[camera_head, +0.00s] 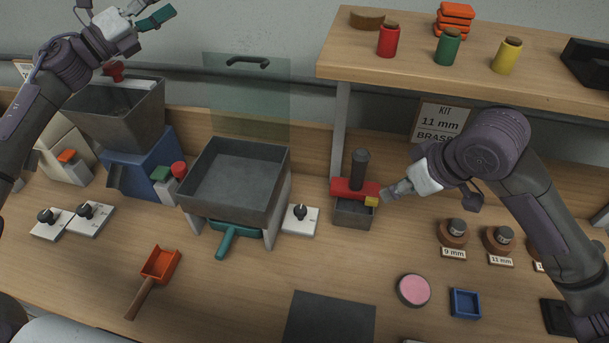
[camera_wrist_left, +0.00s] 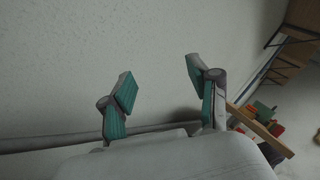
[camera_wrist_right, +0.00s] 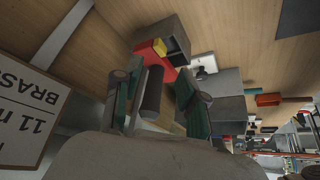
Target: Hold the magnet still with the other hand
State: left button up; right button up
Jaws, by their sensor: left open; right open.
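The magnet, a red bar (camera_head: 352,188) with a yellow end and an upright dark handle (camera_head: 360,165), sits on a small grey open box (camera_head: 352,214) under the shelf. My right gripper (camera_head: 388,194) is open at the right of the magnet, close to its yellow end. In the right wrist view the dark handle (camera_wrist_right: 152,92) appears between the open fingers (camera_wrist_right: 158,78), with the red bar (camera_wrist_right: 169,68) beyond; contact cannot be told. My left gripper (camera_head: 150,20) is open and empty, raised high at the upper left; the left wrist view shows only wall between its fingers (camera_wrist_left: 160,82).
A grey hopper tray (camera_head: 232,180) with a teal handle below stands left of the magnet, with a white switch plate (camera_head: 300,221) between. The shelf (camera_head: 470,62) overhangs behind. Labelled weights (camera_head: 456,232), a pink disc (camera_head: 413,290) and a blue tray (camera_head: 465,303) lie to the right.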

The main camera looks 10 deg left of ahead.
aim_at(363, 167)
pick_arm(q)
jog(key=s+d+f+m+g+h, duration=0.1)
jog(key=s+d+m+g+h, duration=0.2)
jog(key=d, duration=0.5)
jog(key=s+d+f+m+g+h, duration=0.1)
jog(key=d+f+m+g, duration=0.15)
jog(key=d+g, duration=0.35)
jog(key=s+d+f+m+g+y, duration=0.5)
jog(key=s+d+f+g+y, duration=0.4)
jog(key=s+d, duration=0.5)
jog(key=w+d+f+m+t+y, duration=0.1)
jog(key=d+f+m+t+y, duration=0.1)
jog(key=f, duration=0.4)
jog(key=w+d+f+m+t+y, duration=0.1)
jog(key=w+f+t, duration=0.1)
jog(key=f, duration=0.4)
jog(key=w+d, duration=0.2)
jog(key=d, duration=0.1)
jog(key=w+d, duration=0.2)
jog(key=d, duration=0.1)
jog(key=w+d, duration=0.2)
jog(key=d, duration=0.1)
jog(key=shift+w+d, duration=0.25)
jog(key=shift+w, duration=0.05)
jog(key=shift+x, duration=1.05)
jog(key=shift+w+d+f, duration=0.15)
jog(key=shift+w+f, duration=0.05)
jog(key=shift+f, duration=0.3)
